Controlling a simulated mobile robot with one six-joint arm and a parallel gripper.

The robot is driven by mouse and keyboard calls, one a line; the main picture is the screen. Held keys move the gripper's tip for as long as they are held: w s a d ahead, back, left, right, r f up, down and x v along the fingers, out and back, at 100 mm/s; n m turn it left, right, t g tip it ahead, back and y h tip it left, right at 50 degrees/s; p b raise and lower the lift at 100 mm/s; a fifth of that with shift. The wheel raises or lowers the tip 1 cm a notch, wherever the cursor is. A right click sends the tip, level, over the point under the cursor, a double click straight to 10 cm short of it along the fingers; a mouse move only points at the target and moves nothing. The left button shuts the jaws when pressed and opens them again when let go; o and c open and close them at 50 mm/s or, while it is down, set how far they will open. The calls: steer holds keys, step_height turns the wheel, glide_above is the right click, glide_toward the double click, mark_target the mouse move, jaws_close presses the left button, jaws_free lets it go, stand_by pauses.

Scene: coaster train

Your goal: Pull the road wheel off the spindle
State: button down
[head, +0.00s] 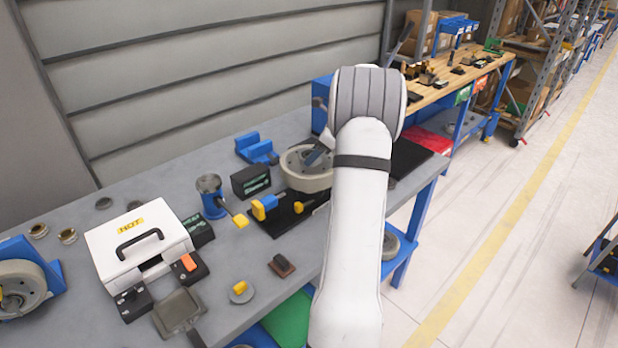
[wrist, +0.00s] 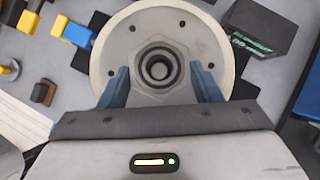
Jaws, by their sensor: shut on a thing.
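The road wheel (head: 303,180) is a pale grey disc lying face up, at bench height, partly hidden behind my arm in the head view. In the wrist view the wheel (wrist: 108,45) fills the top middle, with a hexagonal hub and small dark holes around it. A round dark-ringed end (wrist: 158,68) shows in the hub centre; I cannot tell whether it is the spindle. My gripper (wrist: 163,78) has its two blue-grey fingers on either side of the hub, shut on the wheel. Whether the wheel still sits on the spindle is hidden.
A blue-and-yellow clamp (head: 264,206) and a dark box (head: 250,181) stand close by. A blue bracket (head: 256,148) is behind. The front bench edge is right.

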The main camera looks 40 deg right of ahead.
steer(key=shift+w+d+r+p, duration=0.1)
steer(key=shift+r+p, duration=1.65)
steer(key=shift+r, duration=0.8)
steer(key=shift+r+p, duration=0.9)
steer(key=shift+r, duration=0.15)
step_height(320, 180, up, 4)
steer(key=p, duration=0.3)
steer(key=shift+p, duration=0.35)
